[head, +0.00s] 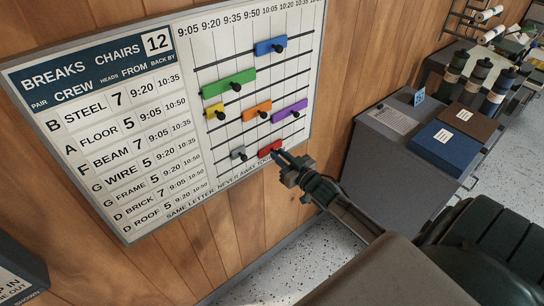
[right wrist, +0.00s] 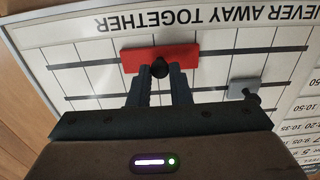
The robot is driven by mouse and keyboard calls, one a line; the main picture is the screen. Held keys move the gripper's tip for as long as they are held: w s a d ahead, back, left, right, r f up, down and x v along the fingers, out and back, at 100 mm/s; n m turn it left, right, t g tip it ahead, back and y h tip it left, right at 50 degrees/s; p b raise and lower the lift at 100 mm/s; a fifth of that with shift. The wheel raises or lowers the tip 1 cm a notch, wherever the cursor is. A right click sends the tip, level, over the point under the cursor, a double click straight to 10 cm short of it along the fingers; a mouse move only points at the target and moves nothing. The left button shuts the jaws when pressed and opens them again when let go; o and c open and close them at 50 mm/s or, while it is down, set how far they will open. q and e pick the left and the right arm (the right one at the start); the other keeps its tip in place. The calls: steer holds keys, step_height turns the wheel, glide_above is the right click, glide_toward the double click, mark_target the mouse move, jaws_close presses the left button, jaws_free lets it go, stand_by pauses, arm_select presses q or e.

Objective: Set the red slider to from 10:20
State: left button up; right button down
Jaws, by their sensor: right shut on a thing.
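The red slider (head: 270,149) is a short red block with a dark knob, on the lowest rail of the wall board (head: 120,236). In the right wrist view, upside down, the red slider (right wrist: 140,60) lies flat along its rail. My right gripper (head: 279,153) is at the slider; its two fingers (right wrist: 160,74) are shut on the black knob from either side. The fingers and knob hide part of the slider's middle. The time labels run along the board's top; which column the slider's start lines up with I cannot tell. My left gripper is not in view.
Purple (head: 290,111), orange (head: 257,110), yellow (head: 215,111), green (head: 228,83) and blue (head: 271,45) sliders sit higher. A grey cabinet (head: 385,150) stands to the right.

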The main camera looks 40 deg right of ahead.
steer(key=d, duration=0.3)
steer(key=d+b, duration=0.1)
steer(key=d, duration=0.2)
steer(key=d+b, duration=0.1)
steer(key=d, duration=0.3)
steer(key=shift+w+f, duration=0.15)
steer(key=shift+w, duration=0.25)
steer(key=shift+d, duration=0.4)
steer(key=shift+r, duration=0.2)
steer(key=c, duration=1.4)
jaws_free()
steer(key=shift+c, duration=0.2)
steer(key=shift+o, duration=0.5)
steer(key=shift+d+f, duration=0.1)
steer(key=shift+d, duration=0.1)
